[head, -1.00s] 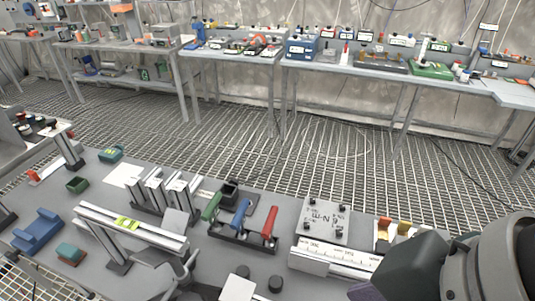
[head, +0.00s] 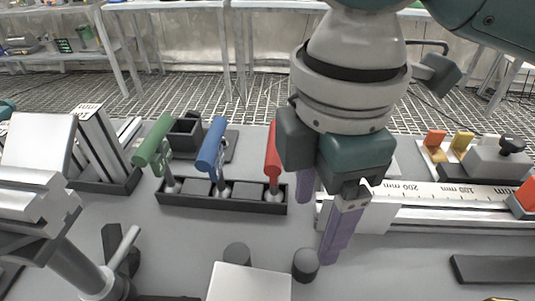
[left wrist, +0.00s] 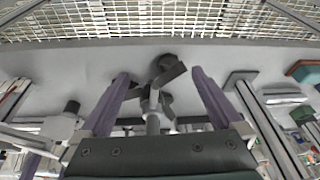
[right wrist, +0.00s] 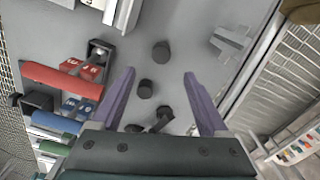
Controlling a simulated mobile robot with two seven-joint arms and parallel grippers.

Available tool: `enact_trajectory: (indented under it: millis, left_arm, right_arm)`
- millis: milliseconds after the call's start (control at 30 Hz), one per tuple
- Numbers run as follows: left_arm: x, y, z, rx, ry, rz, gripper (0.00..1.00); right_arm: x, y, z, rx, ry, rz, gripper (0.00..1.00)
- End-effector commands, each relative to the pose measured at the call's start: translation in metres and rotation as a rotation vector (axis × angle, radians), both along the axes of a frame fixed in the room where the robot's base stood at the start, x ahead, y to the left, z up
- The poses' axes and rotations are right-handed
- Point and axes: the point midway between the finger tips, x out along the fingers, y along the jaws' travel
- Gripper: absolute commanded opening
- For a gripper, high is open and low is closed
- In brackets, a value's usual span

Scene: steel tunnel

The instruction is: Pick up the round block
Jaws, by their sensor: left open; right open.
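Two short dark grey cylinders stand on the grey bench near the bottom of the head view: a right one (head: 305,265) and a left one (head: 237,256). I cannot tell which is the round block. Both appear to show in the right wrist view, one upper (right wrist: 161,52) and one lower (right wrist: 145,88). My right gripper (head: 318,229) is open and empty, its purple fingers pointing down above the bench, close to the right cylinder. In the right wrist view the cylinders appear between or just beyond the fingertips (right wrist: 159,75). My left gripper (left wrist: 160,75) is open, with a dark clamp-like part (left wrist: 168,72) beyond its fingers.
A black tray (head: 222,203) with green, blue and red handles stands behind the cylinders. A white scaled rail (head: 430,192) lies at the right. A pale square-topped object (head: 248,283) is at the bottom edge. Slotted grey holders stand at the left.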

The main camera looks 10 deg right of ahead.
Motion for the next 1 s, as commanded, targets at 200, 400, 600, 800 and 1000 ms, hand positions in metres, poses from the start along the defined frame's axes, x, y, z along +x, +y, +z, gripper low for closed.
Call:
enact_trajectory:
  millis: [200,400,600,800,1000]
  left_arm:
    - [-0.001,0.000,-0.008,-0.001,0.001,0.000,1.00]
    - [-0.001,0.000,-0.012,-0.001,0.002,0.000,1.00]
    - [-0.001,0.000,-0.021,-0.001,0.002,0.000,1.00]
    - [-0.001,0.000,-0.021,-0.001,0.002,0.000,1.00]
    - [-0.001,0.000,-0.021,-0.001,0.002,0.000,1.00]
  right_arm:
    - [0.000,0.000,-0.033,-0.001,0.002,-0.001,0.78]
    - [-0.001,0.000,-0.053,0.000,0.002,-0.001,0.78]
    - [-0.001,0.000,-0.084,0.000,0.001,-0.001,0.78]
    - [0.000,-0.001,-0.091,0.000,-0.002,0.001,0.78]
    - [0.000,-0.001,-0.090,0.001,-0.002,0.001,0.69]
